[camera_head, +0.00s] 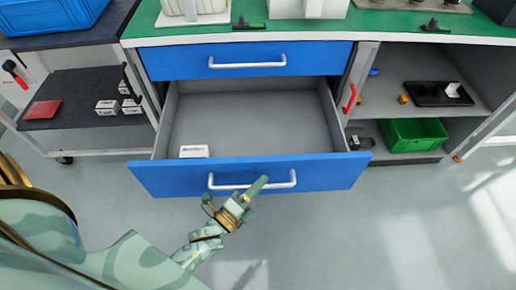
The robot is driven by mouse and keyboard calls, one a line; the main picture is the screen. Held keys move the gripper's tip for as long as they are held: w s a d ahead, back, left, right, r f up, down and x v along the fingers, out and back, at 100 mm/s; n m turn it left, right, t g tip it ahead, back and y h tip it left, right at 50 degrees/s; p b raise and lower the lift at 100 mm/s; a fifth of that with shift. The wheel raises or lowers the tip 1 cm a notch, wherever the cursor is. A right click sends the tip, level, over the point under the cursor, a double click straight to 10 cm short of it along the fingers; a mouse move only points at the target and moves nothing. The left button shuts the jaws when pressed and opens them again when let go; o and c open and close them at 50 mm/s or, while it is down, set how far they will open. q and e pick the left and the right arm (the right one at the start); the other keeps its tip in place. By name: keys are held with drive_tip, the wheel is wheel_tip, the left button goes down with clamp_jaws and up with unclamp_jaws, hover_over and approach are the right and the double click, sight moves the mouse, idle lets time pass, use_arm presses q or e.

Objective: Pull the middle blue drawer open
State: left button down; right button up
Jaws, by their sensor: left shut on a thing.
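The middle blue drawer (325,173) is pulled far out from the workbench. Its grey inside shows, with a small white box (194,151) near the front left corner. The drawer's white bar handle (285,183) runs along its blue front. My left gripper (258,187) reaches up from the lower left and is shut on this handle, near its middle. The fingertips cover part of the bar. My right gripper is not in view.
The upper blue drawer (320,56) is closed. An open shelf (400,102) at the right holds a black tray (438,94), with a green crate (412,136) below. A dark cart (68,87) stands at the left. The floor (360,240) in front is clear.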

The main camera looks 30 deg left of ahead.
use_arm(q)
drive_tip(key=shift+s+d, duration=0.1)
drive_tip(key=shift+s, duration=0.2)
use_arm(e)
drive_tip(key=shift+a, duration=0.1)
use_arm(q)
drive_tip(key=c, duration=1.5)
unclamp_jaws()
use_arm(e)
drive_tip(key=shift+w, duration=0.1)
use_arm(q)
drive_tip(key=shift+o, duration=0.2)
